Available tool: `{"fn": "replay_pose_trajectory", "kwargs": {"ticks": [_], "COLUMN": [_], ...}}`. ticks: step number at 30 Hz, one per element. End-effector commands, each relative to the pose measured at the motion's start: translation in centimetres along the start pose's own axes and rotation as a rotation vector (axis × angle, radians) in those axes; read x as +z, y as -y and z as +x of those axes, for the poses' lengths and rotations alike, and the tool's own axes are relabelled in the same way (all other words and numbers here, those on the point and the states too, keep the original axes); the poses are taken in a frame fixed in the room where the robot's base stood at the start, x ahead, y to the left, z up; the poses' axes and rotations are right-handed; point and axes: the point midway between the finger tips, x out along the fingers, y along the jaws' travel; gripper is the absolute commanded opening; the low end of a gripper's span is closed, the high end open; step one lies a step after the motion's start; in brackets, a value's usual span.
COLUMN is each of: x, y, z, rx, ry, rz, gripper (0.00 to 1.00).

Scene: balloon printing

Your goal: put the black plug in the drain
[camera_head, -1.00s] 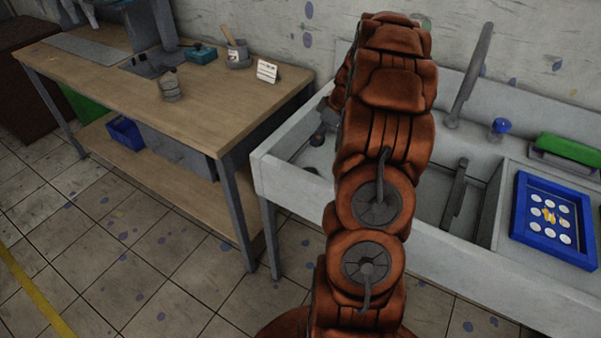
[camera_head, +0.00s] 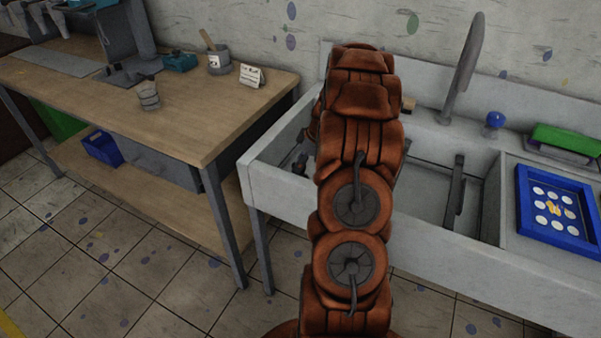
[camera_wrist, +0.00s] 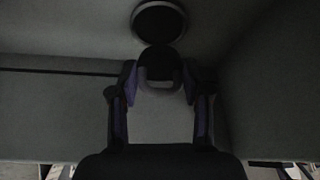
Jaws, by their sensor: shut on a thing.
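In the wrist view my gripper (camera_wrist: 158,85) reaches into the sink basin with its two purple-edged fingers closed on the black plug (camera_wrist: 158,66). The plug is a small dark piece between the fingertips, its outline hard to make out in the shade. The drain (camera_wrist: 158,20), a dark round disc with a paler rim, lies just beyond the plug, in line with it. Plug and drain nearly meet in the picture; whether they touch I cannot tell. In the head view my orange arm covers much of the sink (camera_head: 262,180) and hides the plug and drain.
The basin has a grey divider with a bar (camera_head: 455,190), a tall faucet (camera_head: 463,70) and a blue knob (camera_head: 494,121). A blue frame with white discs (camera_head: 530,232) and a green-topped block (camera_head: 566,138) sit at right. A wooden workbench (camera_head: 200,110) stands at left.

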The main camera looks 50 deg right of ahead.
Motion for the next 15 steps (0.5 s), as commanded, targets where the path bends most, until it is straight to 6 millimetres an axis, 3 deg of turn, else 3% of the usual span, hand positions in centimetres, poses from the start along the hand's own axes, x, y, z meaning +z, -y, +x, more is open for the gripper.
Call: {"fn": "replay_pose_trajectory", "kwargs": {"ticks": [15], "x": [1.8], "y": [0.0], "z": [4.1], "rx": [-0.001], "ry": [0.0], "rz": [0.002], "gripper": [0.14]}}
